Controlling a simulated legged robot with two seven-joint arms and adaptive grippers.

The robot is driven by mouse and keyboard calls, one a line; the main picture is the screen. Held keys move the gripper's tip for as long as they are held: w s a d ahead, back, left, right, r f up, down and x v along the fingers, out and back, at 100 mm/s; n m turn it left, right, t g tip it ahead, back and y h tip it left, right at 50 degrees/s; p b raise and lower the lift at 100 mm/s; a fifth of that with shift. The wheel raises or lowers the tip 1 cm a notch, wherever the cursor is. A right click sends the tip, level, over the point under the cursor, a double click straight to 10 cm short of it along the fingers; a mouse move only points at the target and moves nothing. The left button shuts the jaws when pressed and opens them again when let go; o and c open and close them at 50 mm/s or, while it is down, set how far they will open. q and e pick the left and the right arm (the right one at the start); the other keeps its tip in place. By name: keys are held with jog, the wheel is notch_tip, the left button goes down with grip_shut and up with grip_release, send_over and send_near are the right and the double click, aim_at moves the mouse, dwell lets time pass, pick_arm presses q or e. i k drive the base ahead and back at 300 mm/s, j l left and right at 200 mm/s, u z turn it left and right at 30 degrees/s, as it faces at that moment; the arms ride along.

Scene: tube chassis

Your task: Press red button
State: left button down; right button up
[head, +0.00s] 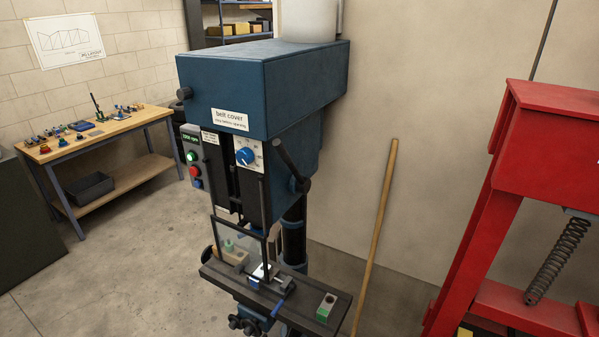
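A red button (195,171) sits on the control panel at the left of the front of a blue drill press (262,85). A blue dial (244,156) is on the front to the right of the panel. Neither of my grippers shows in the head view.
The press table (325,291) holds a vise and small parts, with a clear guard above. A wooden pole (376,235) leans on the wall. A red frame (475,230) stands at right, a workbench (107,133) at back left. Floor at left front is open.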

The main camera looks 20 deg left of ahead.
aim_at(193, 171)
jog(key=u, duration=1.45)
